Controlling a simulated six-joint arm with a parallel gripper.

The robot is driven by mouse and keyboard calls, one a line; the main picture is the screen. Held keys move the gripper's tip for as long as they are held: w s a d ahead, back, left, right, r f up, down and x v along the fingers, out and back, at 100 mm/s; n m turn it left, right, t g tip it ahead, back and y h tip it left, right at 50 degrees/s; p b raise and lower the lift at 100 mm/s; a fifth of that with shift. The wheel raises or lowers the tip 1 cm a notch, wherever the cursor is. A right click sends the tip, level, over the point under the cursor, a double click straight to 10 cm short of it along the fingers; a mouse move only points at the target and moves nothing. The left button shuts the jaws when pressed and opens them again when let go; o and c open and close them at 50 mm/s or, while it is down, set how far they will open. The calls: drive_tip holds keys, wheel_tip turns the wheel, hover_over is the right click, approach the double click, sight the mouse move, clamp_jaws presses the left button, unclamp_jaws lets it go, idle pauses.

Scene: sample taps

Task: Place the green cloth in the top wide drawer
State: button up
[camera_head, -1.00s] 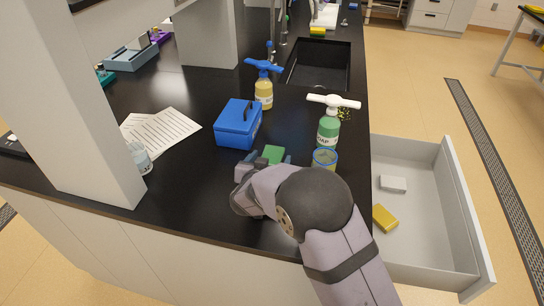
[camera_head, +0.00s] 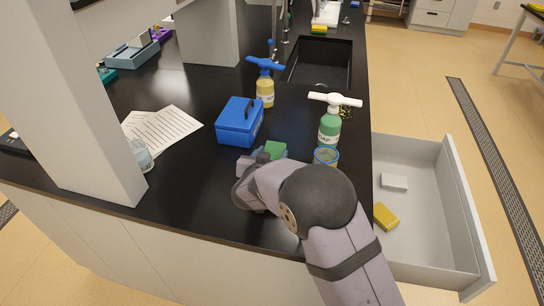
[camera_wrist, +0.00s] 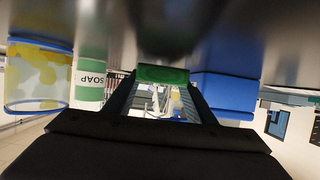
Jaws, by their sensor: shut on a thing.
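The green cloth (camera_head: 275,149) looks like a small green block, just above or on the black counter to the right of a blue box. My gripper (camera_head: 270,155) is shut on it, and my arm hides part of the grip. In the wrist view the cloth (camera_wrist: 163,74) sits between the two fingertips. An open wide drawer (camera_head: 462,210) stands out from the counter's right side, below the top. It holds a white block (camera_head: 394,182) and a yellow block (camera_head: 386,216).
The blue box (camera_head: 240,121) stands left of the cloth. A green soap bottle (camera_head: 329,130) and a blue-rimmed cup (camera_head: 326,157) stand between the cloth and the drawer. A yellow pump bottle (camera_head: 265,92) is behind. The drawer's middle floor is largely bare.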

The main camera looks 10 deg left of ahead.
sight(272, 155)
wheel_tip(272, 155, up, 9)
wheel_tip(272, 155, up, 3)
drive_tip(key=p, duration=0.3)
drive_tip(key=shift+f, duration=0.1)
drive_tip(key=shift+f, duration=0.15)
idle(1.0)
wheel_tip(272, 155, down, 2)
drive_tip(key=b, duration=0.4)
drive_tip(key=shift+f, duration=0.2)
drive_tip(key=shift+f, duration=4.9)
drive_tip(key=shift+f, duration=0.1)
